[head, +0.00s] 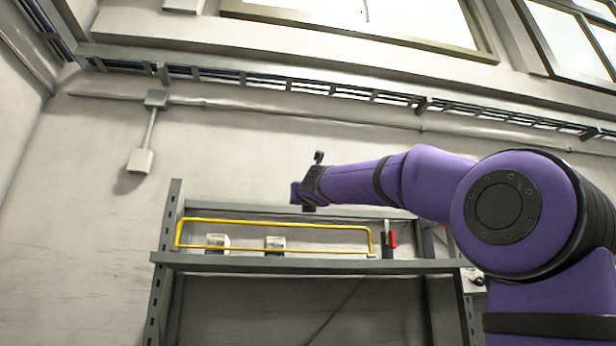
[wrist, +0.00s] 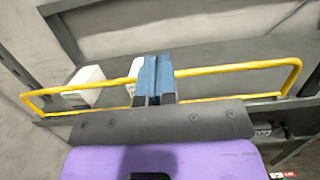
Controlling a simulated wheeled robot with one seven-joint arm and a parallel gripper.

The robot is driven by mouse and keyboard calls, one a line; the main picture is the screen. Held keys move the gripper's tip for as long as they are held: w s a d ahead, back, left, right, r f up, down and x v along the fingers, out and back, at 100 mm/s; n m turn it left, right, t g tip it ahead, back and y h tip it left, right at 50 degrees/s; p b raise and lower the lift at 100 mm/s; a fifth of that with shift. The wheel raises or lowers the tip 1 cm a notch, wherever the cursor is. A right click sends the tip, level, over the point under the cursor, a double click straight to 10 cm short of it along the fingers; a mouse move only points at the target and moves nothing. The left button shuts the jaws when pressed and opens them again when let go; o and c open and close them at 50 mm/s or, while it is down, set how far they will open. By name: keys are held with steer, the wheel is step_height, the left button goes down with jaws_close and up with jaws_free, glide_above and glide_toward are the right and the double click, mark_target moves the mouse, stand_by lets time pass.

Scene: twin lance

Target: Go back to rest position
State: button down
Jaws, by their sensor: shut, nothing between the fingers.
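My purple arm reaches in from the right in the head view. My gripper (head: 296,194) is at its end, in front of the wall and above the shelf's yellow rail. In the wrist view the blue fingers of my gripper (wrist: 154,78) are together with nothing between them. The fingers overlap the yellow rail in that picture; I cannot tell how far apart they are.
A grey metal shelf (head: 310,264) stands against the wall with a yellow rail (head: 275,225) along its front. Two small white boxes (head: 216,241) (head: 275,243) and a red-and-dark item (head: 390,240) are on it. Wall space left of the shelf is open.

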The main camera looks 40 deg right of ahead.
steer(key=s+a+r, duration=0.1)
steer(key=s+r, duration=0.2)
steer(key=r, duration=0.2)
steer(key=shift+a, duration=0.35)
